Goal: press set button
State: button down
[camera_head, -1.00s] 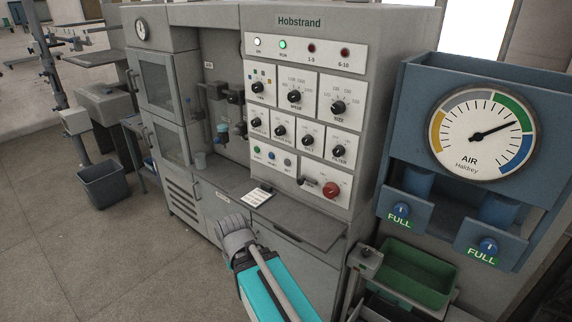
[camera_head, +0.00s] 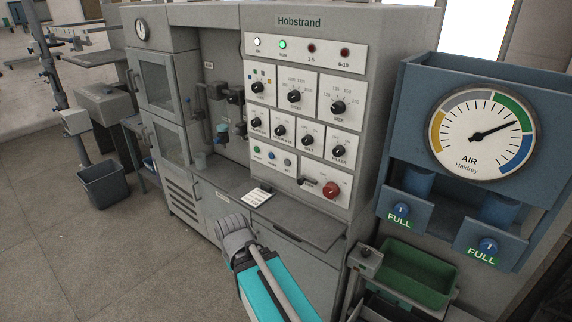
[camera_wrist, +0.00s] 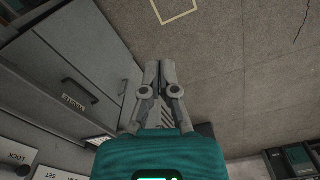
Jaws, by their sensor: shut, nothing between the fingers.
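The Hobstrand panel (camera_head: 300,21) has a plate low on its left with a row of three small buttons. The rightmost, a grey button (camera_head: 288,162), appears to be the set button, though its label is hard to read. My arm is low in front of the cabinet in the head view, below and left of that button; my gripper's fingers cannot be made out there. In the wrist view my gripper (camera_wrist: 159,72) is shut and empty, over the floor beside the cabinet front. White label plates (camera_wrist: 15,155) show at the lower left.
A shelf (camera_head: 300,225) juts out below the panel, with a white card (camera_head: 258,196) on its left. A red knob (camera_head: 331,190) sits right of the buttons. A blue air-gauge unit (camera_head: 420,75) and green bin (camera_head: 420,273) stand at right.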

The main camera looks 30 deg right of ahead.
aim_at(287, 162)
jog(key=shift+w, duration=0.1)
jog(key=w+d+n+t+b, duration=0.2)
jog(key=w+n+t+b, duration=0.15)
jog(key=w, duration=0.45)
jog(key=w+d+f+n+t+b, duration=0.1)
jog(key=w+d+n+t+b, duration=0.2)
jog(key=w, duration=0.4)
jog(key=w+d+n+t+b, duration=0.2)
jog(key=w+n+t, duration=0.25)
jog(key=w, duration=0.35)
jog(key=w+d+r+n+t+h+b, duration=0.3)
jog(key=w+d+n+t+h+b, duration=0.1)
jog(key=d, duration=0.5)
jog(key=w+d+r+n+t+h+b, duration=0.3)
jog(key=w+d+r+n+t+h, duration=0.1)
jog(key=d, duration=0.5)
jog(key=shift+w+r+n+b, duration=0.3)
jog(key=shift+w+n+b, duration=0.1)
jog(key=shift+w, duration=0.1)
jog(key=shift+d, duration=0.15)
jog(key=w+d, duration=0.3)
jog(key=d, duration=0.5)
jog(key=shift+w, duration=0.2)
